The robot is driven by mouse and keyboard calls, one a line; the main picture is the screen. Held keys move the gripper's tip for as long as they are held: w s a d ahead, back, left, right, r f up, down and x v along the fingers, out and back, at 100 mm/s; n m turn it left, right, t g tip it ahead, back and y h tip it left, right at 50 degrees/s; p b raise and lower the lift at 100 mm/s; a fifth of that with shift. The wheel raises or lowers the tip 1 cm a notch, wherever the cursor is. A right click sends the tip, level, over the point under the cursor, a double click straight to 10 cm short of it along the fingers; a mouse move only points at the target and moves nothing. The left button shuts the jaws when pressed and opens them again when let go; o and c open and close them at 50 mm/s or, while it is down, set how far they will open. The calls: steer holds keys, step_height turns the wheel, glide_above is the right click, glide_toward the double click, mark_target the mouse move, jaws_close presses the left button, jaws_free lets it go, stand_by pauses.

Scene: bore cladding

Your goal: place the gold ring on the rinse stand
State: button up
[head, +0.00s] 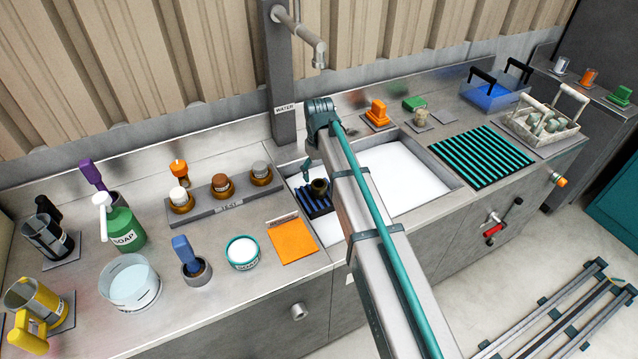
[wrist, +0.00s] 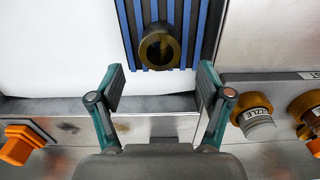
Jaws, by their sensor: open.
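A dark gold ring (head: 320,187), short and hollow, sits on a blue slatted stand (head: 304,203) in the left part of the sink. In the wrist view the ring (wrist: 160,47) shows its round opening, with the blue slats (wrist: 188,20) around it. My gripper (wrist: 160,82) is open and empty, its two teal fingers spread wide. The ring lies beyond the fingertips, in line with the gap between them, and neither finger appears to touch it. In the head view my arm hides part of the sink, and only a little of the gripper shows.
A grey test rack (head: 222,207) with several brass-coloured fittings stands left of the sink. A water spout (head: 312,42) hangs above the back. An orange mat (head: 291,241) lies at the front left. The sink's white floor (head: 400,178) is clear on the right.

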mark_target(319, 184)
step_height(319, 184, up, 6)
steer(key=b, duration=0.1)
steer(key=shift+r, duration=0.1)
stand_by(0.4)
